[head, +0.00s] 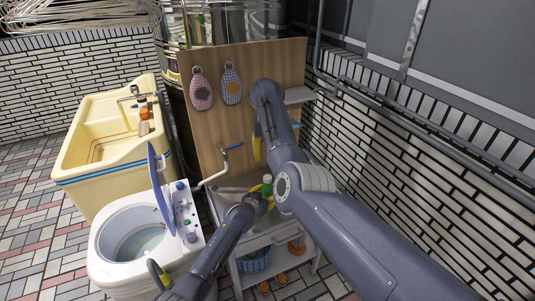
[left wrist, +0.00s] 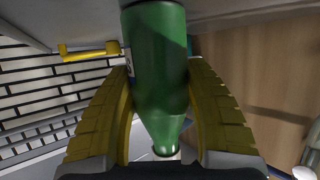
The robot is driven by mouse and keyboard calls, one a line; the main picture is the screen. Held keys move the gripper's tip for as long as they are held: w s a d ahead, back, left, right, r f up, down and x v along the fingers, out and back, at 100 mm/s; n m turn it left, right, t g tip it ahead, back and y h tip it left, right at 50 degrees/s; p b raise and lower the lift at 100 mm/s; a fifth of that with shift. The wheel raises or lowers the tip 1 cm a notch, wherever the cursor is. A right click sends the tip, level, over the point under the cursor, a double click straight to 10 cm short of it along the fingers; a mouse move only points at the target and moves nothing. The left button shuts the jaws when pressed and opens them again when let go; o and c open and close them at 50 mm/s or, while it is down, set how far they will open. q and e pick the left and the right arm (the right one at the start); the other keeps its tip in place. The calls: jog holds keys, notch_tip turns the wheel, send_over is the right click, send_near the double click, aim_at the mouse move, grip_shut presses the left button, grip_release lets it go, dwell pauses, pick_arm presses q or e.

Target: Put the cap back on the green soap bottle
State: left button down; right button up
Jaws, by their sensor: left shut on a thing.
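The green soap bottle (head: 267,187) stands over the sink counter in the head view, at the end of my left arm. My left gripper (head: 262,200) is shut on it. In the left wrist view the bottle (left wrist: 158,70) fills the middle, with the yellow fingers on both sides of its body. Its narrow neck points down in that picture, and I make out no cap on it. My right gripper (head: 257,141) is up in front of the wooden board, with one yellow finger showing. The rest of it is hidden behind its arm, so its opening and any cap in it cannot be seen.
A sink counter (head: 228,196) with a blue-handled tap (head: 232,147) is below the wooden board (head: 207,130). Two mitts hang on the board. A blue basket (head: 254,261) sits on the lower shelf. The washing machine (head: 105,262) and yellow tub (head: 75,178) stand left.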

dwell(0.4)
pick_arm(q)
jog(key=c, duration=0.6)
grip_release()
jog(key=shift+o, duration=0.2)
jog(key=shift+s, duration=0.1)
jog(key=v, duration=1.1)
jog(key=shift+s+a+r, duration=0.2)
jog(key=shift+s+r, duration=0.05)
jog(key=shift+s, duration=0.05)
